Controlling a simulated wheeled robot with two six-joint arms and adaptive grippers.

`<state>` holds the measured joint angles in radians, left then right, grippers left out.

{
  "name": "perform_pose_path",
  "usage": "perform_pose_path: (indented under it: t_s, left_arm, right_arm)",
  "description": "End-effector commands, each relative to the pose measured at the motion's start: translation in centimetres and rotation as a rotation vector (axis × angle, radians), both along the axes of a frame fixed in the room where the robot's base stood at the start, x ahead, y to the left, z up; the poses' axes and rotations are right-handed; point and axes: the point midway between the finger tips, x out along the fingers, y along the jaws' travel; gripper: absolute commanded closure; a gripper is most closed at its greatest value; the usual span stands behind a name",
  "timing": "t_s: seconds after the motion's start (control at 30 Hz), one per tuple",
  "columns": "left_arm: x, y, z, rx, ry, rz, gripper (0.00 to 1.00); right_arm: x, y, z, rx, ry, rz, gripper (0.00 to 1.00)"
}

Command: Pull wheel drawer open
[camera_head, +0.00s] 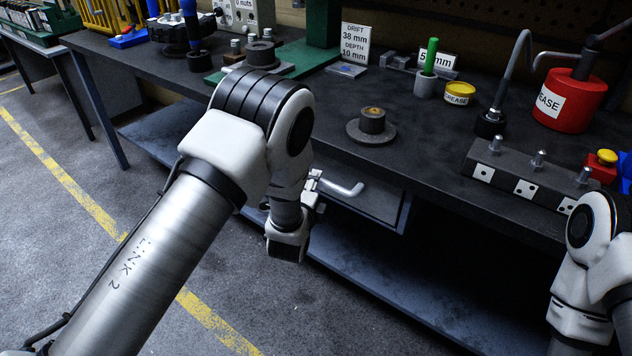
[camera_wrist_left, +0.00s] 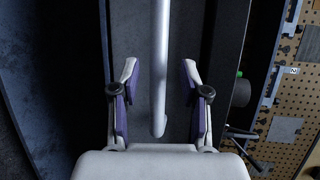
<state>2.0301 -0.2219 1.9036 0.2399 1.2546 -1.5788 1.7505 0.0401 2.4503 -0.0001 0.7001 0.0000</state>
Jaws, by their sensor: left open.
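The drawer (camera_head: 378,200) hangs under the front edge of the workbench, and its dark front also shows in the left wrist view (camera_wrist_left: 186,40). Its pale bar handle (camera_head: 343,188) sticks out from the front; the rest is hidden behind my arm. My left gripper (camera_head: 316,188) is at the handle, partly hidden by its own wrist. In the left wrist view the left gripper (camera_wrist_left: 160,80) is open, with its purple-padded fingers on either side of the handle (camera_wrist_left: 161,65). Gaps show between both pads and the bar. My right gripper is not seen; only part of that arm shows at the right edge.
The workbench (camera_head: 420,150) carries a round metal part (camera_head: 371,125), a red grease pot (camera_head: 568,100), a yellow grease tin (camera_head: 459,94) and a block with studs (camera_head: 525,175). A lower shelf (camera_head: 370,290) runs below. The floor in front is clear.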

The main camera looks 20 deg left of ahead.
Motion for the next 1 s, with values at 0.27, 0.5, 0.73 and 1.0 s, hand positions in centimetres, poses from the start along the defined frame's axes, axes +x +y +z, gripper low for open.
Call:
perform_pose_path:
  t_s: [0.27, 0.5, 0.73, 1.0]
  left_arm:
    - [3.4, 0.2, -0.6, -0.001, 0.000, 0.000, 0.55]
    - [3.4, 0.2, -0.7, 0.000, 0.002, 0.000, 0.69]
    - [3.4, 0.2, -0.7, 0.000, 0.002, 0.000, 1.00]
    - [3.4, 0.8, -0.8, -0.001, 0.003, 0.001, 1.00]
  right_arm:
    - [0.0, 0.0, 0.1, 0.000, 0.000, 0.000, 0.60]
    - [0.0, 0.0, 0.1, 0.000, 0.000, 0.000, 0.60]
    - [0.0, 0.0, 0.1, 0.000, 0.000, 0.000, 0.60]
    - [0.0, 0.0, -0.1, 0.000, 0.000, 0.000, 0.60]
